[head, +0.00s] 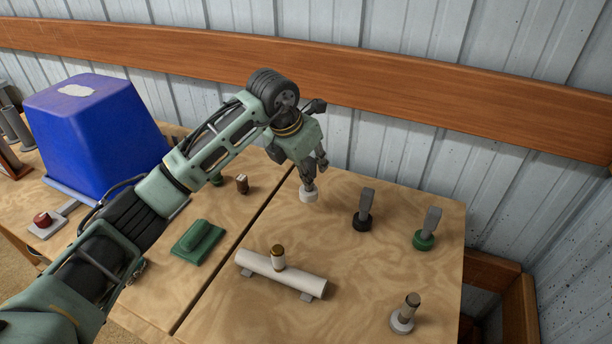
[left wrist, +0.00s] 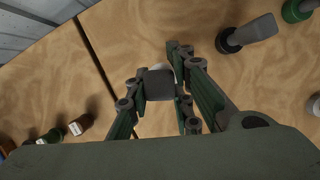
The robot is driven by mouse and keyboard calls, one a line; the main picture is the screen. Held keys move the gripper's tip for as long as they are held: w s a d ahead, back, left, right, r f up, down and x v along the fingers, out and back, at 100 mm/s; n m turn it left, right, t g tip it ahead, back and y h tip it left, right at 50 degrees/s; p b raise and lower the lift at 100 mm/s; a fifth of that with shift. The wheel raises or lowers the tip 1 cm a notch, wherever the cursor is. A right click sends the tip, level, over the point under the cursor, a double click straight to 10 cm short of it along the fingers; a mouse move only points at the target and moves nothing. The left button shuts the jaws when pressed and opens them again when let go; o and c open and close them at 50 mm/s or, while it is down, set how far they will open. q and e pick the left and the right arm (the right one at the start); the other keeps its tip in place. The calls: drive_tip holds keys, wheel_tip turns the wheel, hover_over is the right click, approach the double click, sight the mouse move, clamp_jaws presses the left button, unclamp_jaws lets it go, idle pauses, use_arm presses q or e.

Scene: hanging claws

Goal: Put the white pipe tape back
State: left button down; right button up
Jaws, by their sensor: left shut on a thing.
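The white pipe tape (head: 309,194) is a short white disc at the back of the right-hand wooden tabletop. My left gripper (head: 309,177) points down at it. In the left wrist view my left gripper (left wrist: 159,84) is shut on the grey upright tab (left wrist: 159,83) that seems to stand on the white disc. Most of the white disc is hidden behind the tab and fingers in that view. The disc looks on or just above the tabletop; I cannot tell which. My right gripper is not in view.
A black roll (head: 362,222) and a green roll (head: 424,241), each with a grey tab, stand to the right. A white pipe (head: 255,262) with a brass-topped piece (head: 278,256) lies in front. A grey-based post (head: 402,322) stands front right. A blue bin (head: 95,135) is left.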

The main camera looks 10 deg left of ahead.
sight(311, 196)
use_arm(q)
drive_tip(key=shift+w+a+f, duration=0.35)
drive_tip(key=shift+a+f, duration=0.05)
wheel_tip(311, 196, down, 3)
drive_tip(key=shift+f+p, duration=0.15)
drive_tip(key=shift+p, duration=0.7)
drive_tip(key=shift+f, duration=0.45)
drive_tip(key=c, duration=1.9)
unclamp_jaws()
drive_tip(key=o, duration=0.4)
drive_tip(key=shift+c, duration=0.2)
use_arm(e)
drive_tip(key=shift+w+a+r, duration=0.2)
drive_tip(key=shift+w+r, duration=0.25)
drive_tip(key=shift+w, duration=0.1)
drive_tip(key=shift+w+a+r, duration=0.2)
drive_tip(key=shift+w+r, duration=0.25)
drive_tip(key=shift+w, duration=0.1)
